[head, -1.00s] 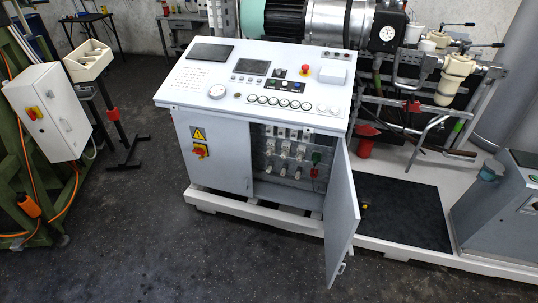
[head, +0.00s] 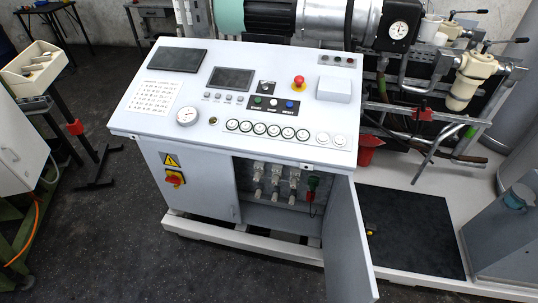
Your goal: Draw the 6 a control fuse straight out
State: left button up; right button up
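The control cabinet (head: 207,189) stands ahead of me under a sloped control desk (head: 141,119). Its right door (head: 348,245) hangs open towards me. Inside, pale fuse holders (head: 276,185) sit in columns on a grey back panel. The desk's front edge hides the upper part of the inside. I cannot tell which one is the 6 A control fuse. A green and red item (head: 312,186) hangs at the right of the holders. Neither of my grippers is in view.
A yellow warning sign and a red-yellow main switch (head: 175,178) are on the closed left door. A white plinth (head: 240,240) runs under the cabinet. A black mat (head: 415,230) lies to the right. Dark floor (head: 100,240) is open at the front left.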

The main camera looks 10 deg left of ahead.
aim_at(258, 174)
jog(key=i+j+z, duration=0.1)
jog(key=i, duration=0.35)
jog(key=i+j+z, duration=0.1)
jog(key=i, duration=0.3)
jog(key=j, duration=0.1)
